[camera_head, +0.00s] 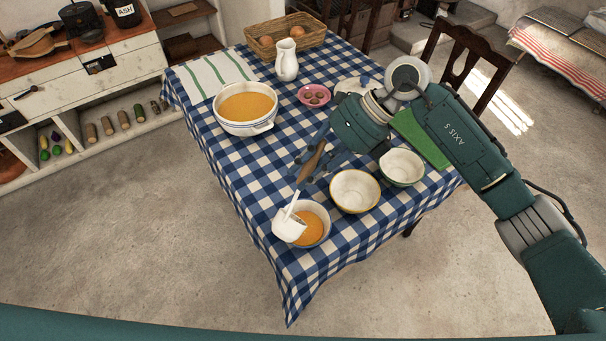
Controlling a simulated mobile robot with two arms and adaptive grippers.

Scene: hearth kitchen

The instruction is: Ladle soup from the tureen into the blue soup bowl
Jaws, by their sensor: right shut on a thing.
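The white tureen (241,127) with orange soup stands on the table, left of centre. My right gripper (312,161) is shut on the brown handle of the ladle (288,228). The ladle's white head is low, at the left side of the blue soup bowl (326,233), and overlaps its rim in this view. I cannot tell whether they touch. Orange soup (312,224) shows inside this bowl, near the front corner of the table. The inside of the ladle's head is mostly turned from view. My left gripper is not in view.
A yellow-rimmed bowl (355,191) and a green-rimmed bowl (402,168) stand to the right, empty. A white jug (287,62), a pink dish (314,95), a striped towel (215,74) and a basket (284,38) are farther back. The checkered cloth (247,175) is clear at left.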

